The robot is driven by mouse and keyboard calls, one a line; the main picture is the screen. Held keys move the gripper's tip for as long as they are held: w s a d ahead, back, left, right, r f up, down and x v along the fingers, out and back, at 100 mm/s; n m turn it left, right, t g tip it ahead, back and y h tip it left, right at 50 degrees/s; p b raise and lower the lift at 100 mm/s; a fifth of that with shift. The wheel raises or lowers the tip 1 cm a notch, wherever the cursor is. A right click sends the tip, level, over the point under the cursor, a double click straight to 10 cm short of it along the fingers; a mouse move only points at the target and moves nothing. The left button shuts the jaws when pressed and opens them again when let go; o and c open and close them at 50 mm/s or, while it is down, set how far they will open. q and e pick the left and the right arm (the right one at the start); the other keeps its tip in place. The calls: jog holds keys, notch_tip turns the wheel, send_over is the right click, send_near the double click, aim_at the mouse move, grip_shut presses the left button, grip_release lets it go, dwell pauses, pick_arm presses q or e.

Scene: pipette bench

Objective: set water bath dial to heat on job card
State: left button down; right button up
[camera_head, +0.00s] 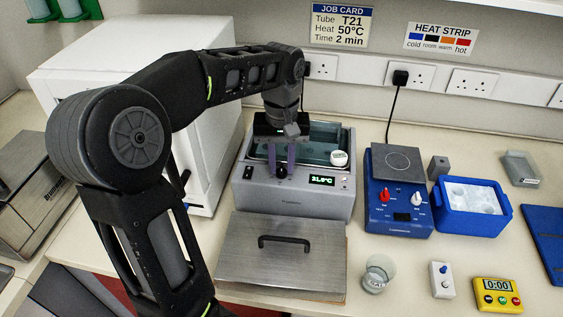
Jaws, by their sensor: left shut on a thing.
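The water bath (340,203) is a grey box at mid-bench with an open, water-filled tank. Its black dial (281,172) is on the front, left of a green display (322,180) that seems to read 21.9°C. My left gripper (282,171) points down at the front of the bath, its two fingers on either side of the dial and shut on it. The fingers partly hide the dial, so I cannot read its pointer. The job card (340,25) on the wall says Tube T21, Heat 50°C, Time 2 min. My right gripper is not in view.
A metal lid (280,275) with a black handle lies before the bath. A white cabinet (100,55) is behind my left arm.

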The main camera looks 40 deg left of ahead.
pick_arm(q)
jog(key=shift+r+m, duration=0.1)
jog(key=shift+m, duration=0.7)
jog(key=c, duration=1.2)
grip_release()
